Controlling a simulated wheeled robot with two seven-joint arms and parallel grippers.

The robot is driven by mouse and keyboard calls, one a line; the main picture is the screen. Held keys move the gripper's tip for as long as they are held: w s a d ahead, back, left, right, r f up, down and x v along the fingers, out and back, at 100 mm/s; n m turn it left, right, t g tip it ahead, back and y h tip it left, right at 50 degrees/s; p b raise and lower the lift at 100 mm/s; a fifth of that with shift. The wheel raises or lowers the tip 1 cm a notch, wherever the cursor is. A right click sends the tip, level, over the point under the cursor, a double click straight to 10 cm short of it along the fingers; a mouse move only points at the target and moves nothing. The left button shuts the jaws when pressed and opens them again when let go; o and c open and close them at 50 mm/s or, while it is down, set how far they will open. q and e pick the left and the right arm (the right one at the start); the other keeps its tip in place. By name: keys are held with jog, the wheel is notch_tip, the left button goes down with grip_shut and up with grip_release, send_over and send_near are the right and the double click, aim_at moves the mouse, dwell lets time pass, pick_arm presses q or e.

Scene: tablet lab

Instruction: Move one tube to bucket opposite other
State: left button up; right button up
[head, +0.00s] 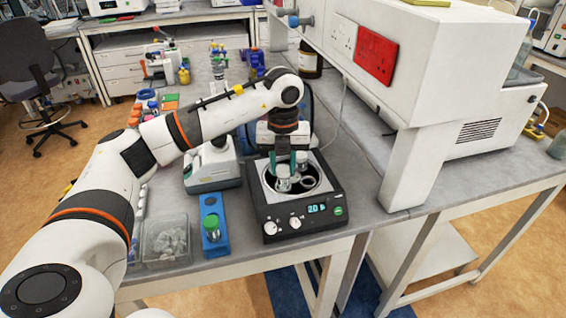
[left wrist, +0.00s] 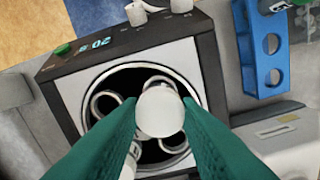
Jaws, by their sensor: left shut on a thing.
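My left gripper (head: 284,166) points down over the open centrifuge (head: 329,222). Its green fingers, also in the left wrist view (left wrist: 160,112), are shut on a pale, round-topped tube (left wrist: 161,108). In the head view the tube (head: 284,184) hangs upright over the left part of the rotor bowl. I cannot tell whether its lower end is inside a bucket. An empty-looking ring-shaped bucket (head: 308,182) shows right of it; another bucket (left wrist: 105,103) shows in the left wrist view. A pale item (head: 301,158) stands at the rotor's far side, possibly the other tube. My right gripper is not in view.
A white-grey instrument (head: 212,170) stands behind the rack. A large white housing (head: 420,130) rises close on the right.

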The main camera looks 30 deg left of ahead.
pick_arm(q)
jog(key=shift+f+b, duration=0.55)
jog(key=shift+f, duration=0.45)
jog(key=o, duration=0.9)
notch_tip(320, 180, up, 12)
jog(key=shift+r, duration=0.1)
